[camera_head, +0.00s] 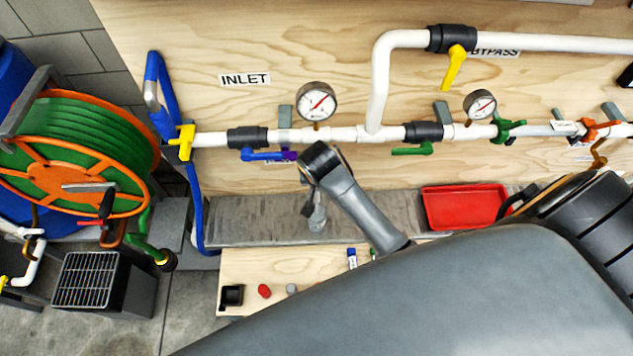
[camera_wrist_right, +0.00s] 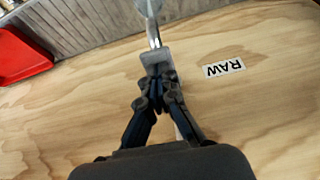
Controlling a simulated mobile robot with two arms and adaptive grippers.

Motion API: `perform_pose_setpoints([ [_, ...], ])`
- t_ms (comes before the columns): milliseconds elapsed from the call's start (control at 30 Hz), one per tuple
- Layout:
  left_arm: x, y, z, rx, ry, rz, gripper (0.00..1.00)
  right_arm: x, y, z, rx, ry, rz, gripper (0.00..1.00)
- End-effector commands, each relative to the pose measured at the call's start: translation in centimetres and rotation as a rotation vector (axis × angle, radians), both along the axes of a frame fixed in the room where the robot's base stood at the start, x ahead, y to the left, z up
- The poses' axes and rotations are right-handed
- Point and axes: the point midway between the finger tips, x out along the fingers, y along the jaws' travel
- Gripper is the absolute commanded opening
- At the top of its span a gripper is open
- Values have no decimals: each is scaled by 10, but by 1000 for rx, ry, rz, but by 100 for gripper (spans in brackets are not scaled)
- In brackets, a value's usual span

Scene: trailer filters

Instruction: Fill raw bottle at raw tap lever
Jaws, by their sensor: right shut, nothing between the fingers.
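The RAW label (camera_wrist_right: 224,69) marks the wooden board in the right wrist view. Beside it, a grey flat piece, perhaps the tap lever (camera_wrist_right: 154,57), sits on a thin silver tube (camera_wrist_right: 154,36). A pale rounded thing, perhaps the raw bottle (camera_wrist_right: 146,8), is cut off at the top edge; a pale grey shape, perhaps the same thing, shows below my wrist in the head view (camera_head: 317,220). My right gripper (camera_wrist_right: 158,82) is shut and empty, its tips at the grey piece; I cannot tell if they touch. My left gripper is not in view.
A red tray (camera_head: 464,207) lies on the grey ledge (camera_head: 262,229) to the right. White pipe (camera_head: 345,135) with valves and gauges (camera_head: 317,102) crosses the board above. A hose reel (camera_head: 75,160) stands at left. My own arm covers the lower right.

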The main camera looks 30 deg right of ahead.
Motion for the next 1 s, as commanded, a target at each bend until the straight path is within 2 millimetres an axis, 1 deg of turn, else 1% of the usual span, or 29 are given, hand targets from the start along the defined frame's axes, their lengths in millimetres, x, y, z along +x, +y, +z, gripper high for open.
perform_pose_setpoints([
  [33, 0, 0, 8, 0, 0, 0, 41, 0, 0, 7, 0, 1, 0, 0],
  [167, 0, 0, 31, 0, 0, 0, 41, 0, 0, 25, 0, 1, 0, 0],
  [200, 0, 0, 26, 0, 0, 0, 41, 1, 0, 26, 1, -4, 0, 0],
  [267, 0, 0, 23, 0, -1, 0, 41, 1, 0, 32, 1, -4, -1, 0],
  [367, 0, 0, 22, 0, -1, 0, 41, 0, 0, 38, 0, 0, 0, 0],
  [800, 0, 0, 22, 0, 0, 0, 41, 1, 0, 79, 0, -2, -1, 0],
  [1000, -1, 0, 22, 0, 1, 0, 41, 0, 0, 85, 0, 0, 0, 0],
])
